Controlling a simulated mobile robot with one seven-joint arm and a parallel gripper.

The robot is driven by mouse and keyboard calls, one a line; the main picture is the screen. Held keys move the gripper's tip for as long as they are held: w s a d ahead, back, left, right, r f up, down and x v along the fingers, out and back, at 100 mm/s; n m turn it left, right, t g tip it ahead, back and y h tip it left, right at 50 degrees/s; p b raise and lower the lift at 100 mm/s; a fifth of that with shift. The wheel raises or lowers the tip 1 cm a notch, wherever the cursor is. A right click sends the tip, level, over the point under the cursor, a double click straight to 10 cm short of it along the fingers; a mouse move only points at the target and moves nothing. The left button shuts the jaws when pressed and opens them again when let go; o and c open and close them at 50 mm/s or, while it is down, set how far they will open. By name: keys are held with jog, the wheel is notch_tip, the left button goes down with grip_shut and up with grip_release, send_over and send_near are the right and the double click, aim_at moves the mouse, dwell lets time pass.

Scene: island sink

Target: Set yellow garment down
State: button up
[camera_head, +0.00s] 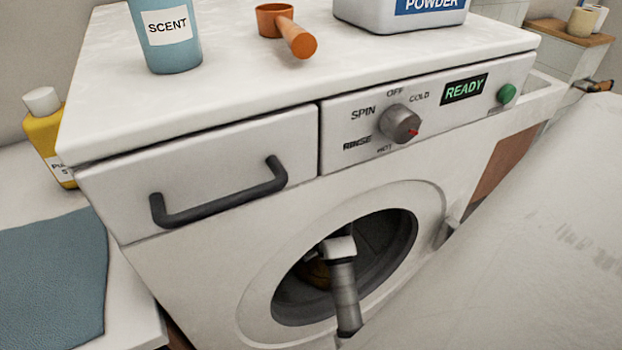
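A small part of the yellow garment (316,273) shows as a dull yellow-brown patch inside the dark drum opening (388,243) of the white washing machine. My gripper (325,262) reaches in through the round opening, with its grey wrist crossing the lower rim. The garment patch is just left of and behind the gripper. The fingertips are hidden in the drum's shadow, so I cannot tell whether they hold the garment or are apart from it.
On the machine top stand a blue SCENT container (167,35), an orange scoop (286,27) and a POWDER box (400,12). A yellow bottle (47,135) and a blue cloth (50,285) are at left. A drawer handle (220,196) juts from the front.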

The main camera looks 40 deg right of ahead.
jog(key=shift+f, duration=0.2)
jog(key=o, duration=1)
